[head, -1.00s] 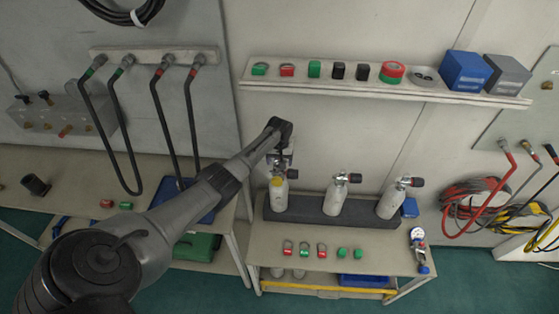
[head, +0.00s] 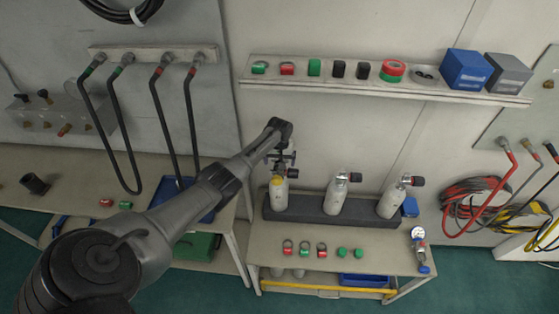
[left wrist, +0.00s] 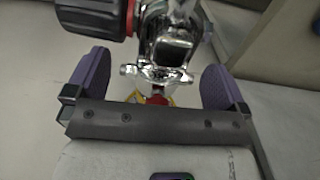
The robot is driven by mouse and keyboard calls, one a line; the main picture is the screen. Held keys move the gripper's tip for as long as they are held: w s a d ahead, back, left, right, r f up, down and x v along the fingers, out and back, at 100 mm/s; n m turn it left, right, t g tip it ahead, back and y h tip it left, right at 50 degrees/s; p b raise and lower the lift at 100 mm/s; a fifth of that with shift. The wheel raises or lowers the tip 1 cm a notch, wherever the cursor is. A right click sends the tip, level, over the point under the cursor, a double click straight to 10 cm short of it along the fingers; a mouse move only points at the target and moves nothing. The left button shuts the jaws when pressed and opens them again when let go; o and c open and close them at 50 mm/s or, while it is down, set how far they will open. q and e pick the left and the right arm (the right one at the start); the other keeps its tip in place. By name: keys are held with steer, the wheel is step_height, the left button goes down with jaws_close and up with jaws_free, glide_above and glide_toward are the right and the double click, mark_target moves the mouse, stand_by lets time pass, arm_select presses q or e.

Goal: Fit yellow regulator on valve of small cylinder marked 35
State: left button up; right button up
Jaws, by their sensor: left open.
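Three pale cylinders stand in a dark rack: the left one (head: 279,195), the middle one (head: 337,197) and the right one (head: 391,203). Their markings are too small to read. Yellow shows at the left cylinder's top; I cannot tell whether it is the regulator or a collar. My left gripper (head: 281,159) is just above this cylinder, pointing down. In the left wrist view its purple-padded jaws (left wrist: 155,82) are open, with a chrome valve body (left wrist: 165,50) and a black, red-ringed knob (left wrist: 92,18) just beyond. Some yellow and red shows below the chrome. My right gripper is not in view.
A gauge with blue fittings (head: 418,238) is at the bench's right end. Several red and green fittings (head: 305,248) lie in front of the rack (head: 307,211). A shelf (head: 380,88) runs above. Black hoses (head: 160,130) hang to the left.

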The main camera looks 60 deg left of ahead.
arm_select(q)
steer(key=shift+r, duration=0.35)
step_height(320, 180, up, 13)
steer(key=p, duration=0.1)
steer(key=shift+p, duration=0.3)
stand_by(0.5)
steer(key=shift+a, duration=0.1)
